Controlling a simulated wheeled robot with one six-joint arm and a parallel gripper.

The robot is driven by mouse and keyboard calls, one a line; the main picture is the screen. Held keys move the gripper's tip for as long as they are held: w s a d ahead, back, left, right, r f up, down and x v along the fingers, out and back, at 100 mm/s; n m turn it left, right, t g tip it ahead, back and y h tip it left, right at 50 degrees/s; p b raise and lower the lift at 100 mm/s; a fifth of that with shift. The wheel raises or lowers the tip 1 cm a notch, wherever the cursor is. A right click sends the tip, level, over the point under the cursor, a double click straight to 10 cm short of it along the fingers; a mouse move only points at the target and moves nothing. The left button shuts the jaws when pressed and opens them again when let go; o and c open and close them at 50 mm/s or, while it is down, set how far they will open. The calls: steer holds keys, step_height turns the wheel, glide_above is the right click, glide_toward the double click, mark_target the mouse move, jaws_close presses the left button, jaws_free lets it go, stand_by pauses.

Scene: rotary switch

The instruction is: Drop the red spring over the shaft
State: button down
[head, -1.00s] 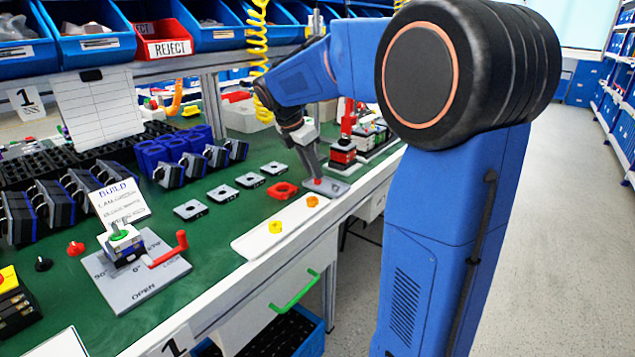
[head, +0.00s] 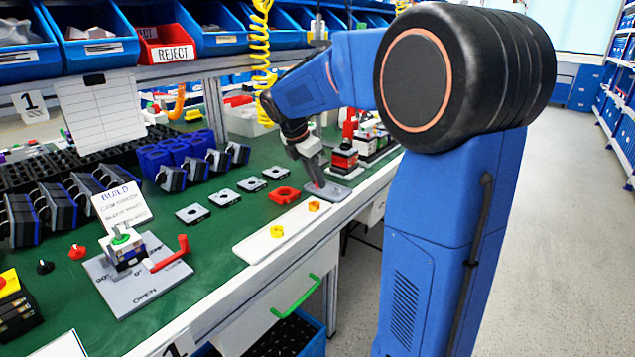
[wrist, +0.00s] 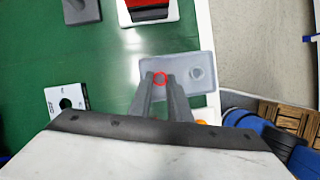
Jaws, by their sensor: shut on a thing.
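My gripper (wrist: 160,82) is shut on the red spring (wrist: 160,78), which shows as a red ring between the fingertips in the wrist view. In the head view, my gripper (head: 317,178) points down over a grey plate (head: 336,194), with a bit of red at its tip. The wrist view shows the same plate (wrist: 204,88) under and beside the fingers, with a small round feature (wrist: 196,73) to the right of the spring. I cannot make out the shaft. Whether the spring is around it or above it, I cannot tell.
A red square part (head: 284,195) and several grey square plates lie left of my gripper. A white strip (head: 258,246) with yellow and orange pieces runs along the bench's front edge. A red and black block (head: 345,158) stands just behind the grey plate.

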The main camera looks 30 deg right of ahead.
step_height(320, 180, up, 10)
stand_by(0.5)
